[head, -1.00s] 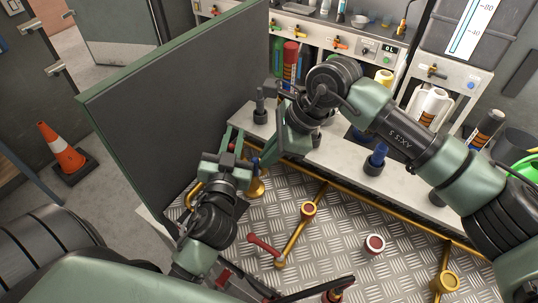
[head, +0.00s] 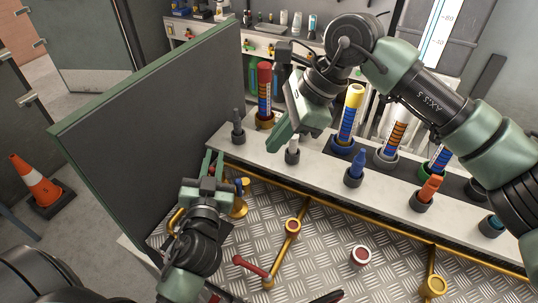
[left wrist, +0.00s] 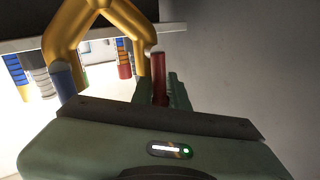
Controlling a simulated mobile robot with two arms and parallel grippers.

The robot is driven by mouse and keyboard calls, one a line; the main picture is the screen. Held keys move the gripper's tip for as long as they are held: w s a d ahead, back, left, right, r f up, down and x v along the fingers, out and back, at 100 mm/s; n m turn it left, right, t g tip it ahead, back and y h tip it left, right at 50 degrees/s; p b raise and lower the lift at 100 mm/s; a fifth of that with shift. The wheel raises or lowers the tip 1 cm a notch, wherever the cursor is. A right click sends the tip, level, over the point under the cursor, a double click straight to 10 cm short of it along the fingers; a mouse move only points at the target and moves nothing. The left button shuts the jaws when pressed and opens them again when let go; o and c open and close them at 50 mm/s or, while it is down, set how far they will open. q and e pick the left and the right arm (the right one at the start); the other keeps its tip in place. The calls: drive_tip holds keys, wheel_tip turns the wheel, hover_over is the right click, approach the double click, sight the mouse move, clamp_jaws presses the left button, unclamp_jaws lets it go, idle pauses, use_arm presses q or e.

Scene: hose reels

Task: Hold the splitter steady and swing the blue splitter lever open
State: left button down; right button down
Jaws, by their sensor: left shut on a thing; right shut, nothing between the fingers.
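The gold splitter (head: 239,208) stands at the left end of the tread plate, partly hidden by my left arm. In the left wrist view its forked gold body (left wrist: 98,14) shows, with a blue stub (left wrist: 64,80) under one branch and a red stub (left wrist: 159,88) under the other. My left gripper (head: 212,168) is shut on the red stub. My right gripper (head: 275,145) is shut and empty, above the ledge, apart from the splitter.
A dark green-edged panel (head: 150,130) stands close left of my left gripper. A pale ledge (head: 320,165) with several coloured nozzles and tubes runs behind the plate.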

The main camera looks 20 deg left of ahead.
drive_tip(key=v, duration=1.3)
use_arm(q)
drive_tip(key=c, duration=1.3)
unclamp_jaws()
